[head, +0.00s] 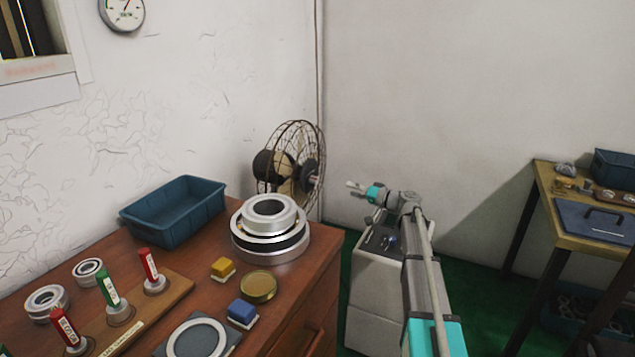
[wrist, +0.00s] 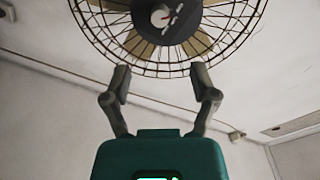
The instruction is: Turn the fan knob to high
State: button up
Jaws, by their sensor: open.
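The wire-caged fan (head: 296,158) stands at the back right of the wooden table, near the room corner, with its front facing right. In the wrist view the fan (wrist: 115,40) fills the top, partly cut off. A pale round knob with a red mark (wrist: 163,15) is at the middle of its dark hub, with white marks beside it. The knob's setting is too small to read. My gripper (head: 351,188) is to the right of the fan, apart from it, fingers pointing towards it. In the wrist view my gripper (wrist: 160,78) is open and empty, its fingertips near the cage's rim.
Stacked bearing rings (head: 270,228) and a blue bin (head: 174,210) stand on the wooden table (head: 315,262) left of my arm. Red and green handled tools stand on a board at the front left. Another table (head: 575,241) is at the far right. The air between gripper and fan looks clear.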

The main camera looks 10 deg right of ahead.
aim_at(318, 180)
jog(key=x, duration=1.3)
jog(key=shift+w+a+f, duration=0.1)
jog(key=shift+w+a, duration=0.05)
jog(key=shift+a, duration=0.05)
grip_shut()
